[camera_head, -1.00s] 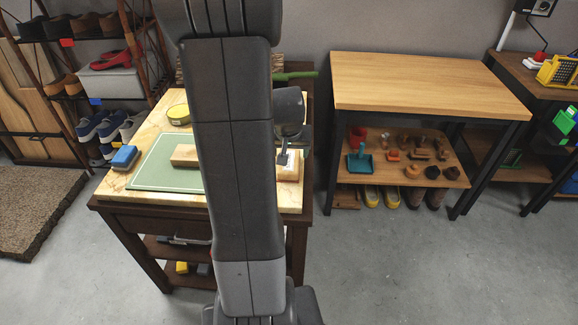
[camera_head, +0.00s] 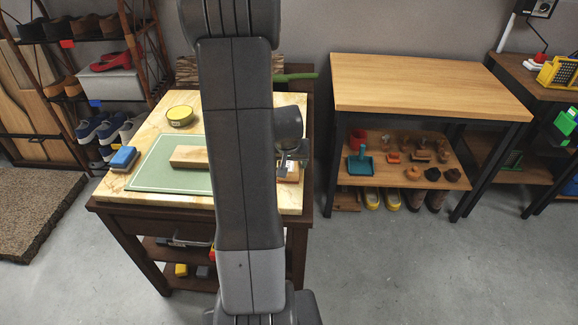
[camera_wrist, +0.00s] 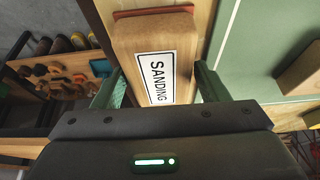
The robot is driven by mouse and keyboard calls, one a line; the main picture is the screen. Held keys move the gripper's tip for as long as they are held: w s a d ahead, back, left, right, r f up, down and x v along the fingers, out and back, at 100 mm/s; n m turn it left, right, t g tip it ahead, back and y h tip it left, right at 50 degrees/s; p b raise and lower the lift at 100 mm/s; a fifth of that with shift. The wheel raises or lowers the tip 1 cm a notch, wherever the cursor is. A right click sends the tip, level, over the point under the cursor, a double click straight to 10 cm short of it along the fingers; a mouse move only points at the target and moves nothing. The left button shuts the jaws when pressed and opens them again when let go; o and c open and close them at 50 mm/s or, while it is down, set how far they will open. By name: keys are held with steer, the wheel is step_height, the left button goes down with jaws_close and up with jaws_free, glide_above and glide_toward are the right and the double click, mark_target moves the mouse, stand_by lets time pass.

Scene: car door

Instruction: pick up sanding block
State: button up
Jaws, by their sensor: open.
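The sanding block (camera_wrist: 140,45) is a wooden block with a white label reading "SANDING" and a reddish strip at its far end. In the wrist view it lies between the two green fingers of my gripper (camera_wrist: 157,84), which is open with one finger on each side. I cannot tell whether either finger touches it. In the head view the sanding block (camera_head: 293,176) sits at the right edge of the table top, mostly hidden by my arm and gripper (camera_head: 293,158).
A green mat (camera_head: 150,178) covers the table's middle, with another wooden block (camera_head: 188,157) on it. A blue block (camera_head: 123,158) and a round yellow-topped tin (camera_head: 180,116) stand near it. A wooden bench (camera_head: 425,85) with a loaded lower shelf stands to the right.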

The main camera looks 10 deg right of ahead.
steer(key=shift+f, duration=0.2)
steer(key=shift+c, duration=0.2)
steer(key=c, duration=0.7)
steer(key=shift+r, duration=0.1)
steer(key=shift+c, duration=0.2)
step_height(320, 180, up, 10)
steer(key=shift+r+p, duration=0.15)
steer(key=shift+p, duration=0.75)
steer(key=o, duration=0.5)
steer(key=c, duration=0.3)
steer(key=shift+c, duration=0.2)
